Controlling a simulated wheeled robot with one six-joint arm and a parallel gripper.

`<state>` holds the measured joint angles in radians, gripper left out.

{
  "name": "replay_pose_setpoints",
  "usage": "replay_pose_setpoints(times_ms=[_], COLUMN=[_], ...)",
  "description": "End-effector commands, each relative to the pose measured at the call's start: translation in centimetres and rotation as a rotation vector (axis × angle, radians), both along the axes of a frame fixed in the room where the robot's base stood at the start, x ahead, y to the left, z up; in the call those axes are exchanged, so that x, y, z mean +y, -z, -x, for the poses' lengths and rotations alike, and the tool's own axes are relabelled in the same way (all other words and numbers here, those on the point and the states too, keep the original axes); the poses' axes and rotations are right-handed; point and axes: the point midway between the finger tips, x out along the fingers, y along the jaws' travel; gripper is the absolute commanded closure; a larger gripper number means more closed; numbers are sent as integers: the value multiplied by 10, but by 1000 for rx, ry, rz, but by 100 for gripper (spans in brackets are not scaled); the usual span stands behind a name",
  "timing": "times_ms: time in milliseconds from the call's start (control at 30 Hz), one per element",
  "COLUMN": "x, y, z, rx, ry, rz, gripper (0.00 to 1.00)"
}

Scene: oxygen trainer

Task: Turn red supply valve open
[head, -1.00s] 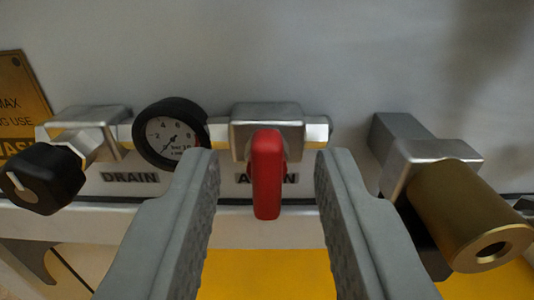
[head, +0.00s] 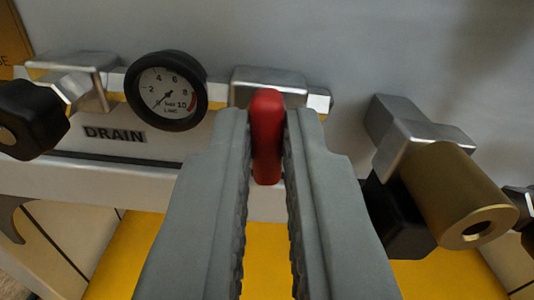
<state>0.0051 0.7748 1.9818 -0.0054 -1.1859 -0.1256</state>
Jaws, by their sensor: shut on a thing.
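The red supply valve handle (head: 267,135) is upright in the middle of the head view, in front of a silver valve block (head: 262,80). Its long side runs up and down in the picture. My gripper (head: 267,150) is shut on the red handle, with one grey finger against each side. The fingers hide the label below the valve and part of the block.
A pressure gauge (head: 166,91) sits just left of the valve, its needle near 0. A brass cylinder fitting (head: 459,195) juts out at right, close to my right finger.

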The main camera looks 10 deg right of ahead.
Motion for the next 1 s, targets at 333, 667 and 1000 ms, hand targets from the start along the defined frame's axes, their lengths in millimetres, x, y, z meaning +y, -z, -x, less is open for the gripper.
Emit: replay_pose_setpoints(times_ms=[333, 667, 1000], x=[1, 2, 3], y=[1, 1, 3], z=[0, 0, 0], rx=[0, 0, 0], ry=[0, -1, -1], rz=[303, 618, 940], gripper=[100, 100, 100])
